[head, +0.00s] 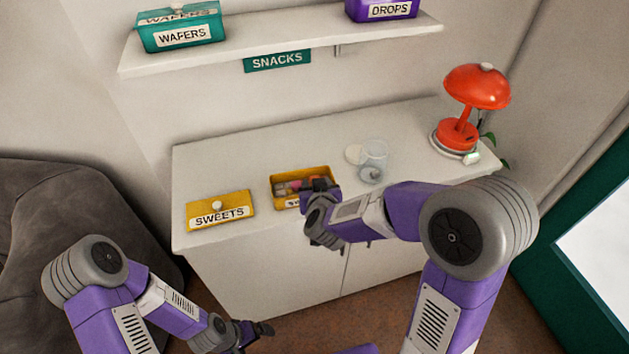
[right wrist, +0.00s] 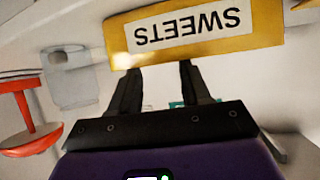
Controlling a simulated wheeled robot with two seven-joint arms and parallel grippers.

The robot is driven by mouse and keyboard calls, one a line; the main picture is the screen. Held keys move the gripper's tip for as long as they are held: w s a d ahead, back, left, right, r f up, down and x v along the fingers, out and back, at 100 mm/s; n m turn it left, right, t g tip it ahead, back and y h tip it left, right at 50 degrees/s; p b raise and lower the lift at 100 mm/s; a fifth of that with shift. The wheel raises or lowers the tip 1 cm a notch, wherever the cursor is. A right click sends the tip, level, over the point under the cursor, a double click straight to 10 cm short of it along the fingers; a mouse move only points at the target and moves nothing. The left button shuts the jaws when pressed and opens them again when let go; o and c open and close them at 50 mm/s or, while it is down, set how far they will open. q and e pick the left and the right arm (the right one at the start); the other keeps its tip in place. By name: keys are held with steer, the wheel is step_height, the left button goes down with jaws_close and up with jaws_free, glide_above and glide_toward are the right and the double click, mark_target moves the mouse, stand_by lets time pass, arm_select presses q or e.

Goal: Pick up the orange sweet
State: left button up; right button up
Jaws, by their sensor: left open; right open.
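An open yellow sweets box (head: 273,192) stands on the white cabinet top, with several small pinkish, greyish and reddish sweets inside. I cannot clearly pick out the orange sweet; part of the box is hidden behind my right gripper. My right gripper (head: 323,187) is at the box's front right corner. In the right wrist view, its two dark fingers (right wrist: 158,72) are apart and empty, pointing at the box's yellow front (right wrist: 262,26) with its upside-down SWEETS label. My left gripper (head: 255,332) is open and empty, low in front of the cabinet.
The yellow SWEETS lid (head: 239,203) with a white knob lies left of the box. A red lamp (head: 477,88) is at the far right. A shelf (head: 290,39) hangs above. The cabinet's back left is clear.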

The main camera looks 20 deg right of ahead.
steer(key=b+x, duration=0.1)
steer(key=x, duration=0.3)
steer(key=shift+w+f, duration=0.25)
steer(key=shift+w, duration=0.05)
jaws_close()
